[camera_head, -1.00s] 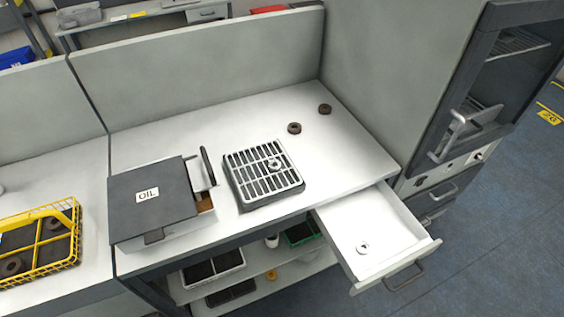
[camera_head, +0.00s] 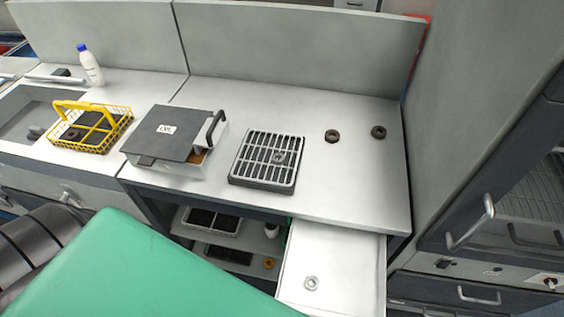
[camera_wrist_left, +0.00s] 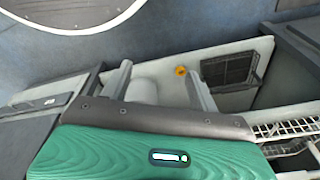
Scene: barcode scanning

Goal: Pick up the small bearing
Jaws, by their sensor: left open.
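A small light metal bearing (camera_head: 311,283) lies in the open white drawer (camera_head: 345,246) at the lower right of the head view. Another small metal ring (camera_head: 279,157) rests on the slatted grey tray (camera_head: 263,181) on the worktop. Two dark rings, one nearer the middle (camera_head: 332,135) and one farther right (camera_head: 378,131), lie at the back right of the worktop. My left gripper (camera_wrist_left: 158,70) shows in the wrist view with its fingers apart, with no bearing seen between them. The head view does not show its fingers. My right gripper is not in view.
A grey oil box (camera_head: 172,138) with a dark lid stands left of the slatted tray. A yellow wire basket (camera_head: 118,128) holding a dark ring and a white bottle (camera_head: 90,66) are farther left. A cabinet with a handle stands at right. The front right worktop is clear.

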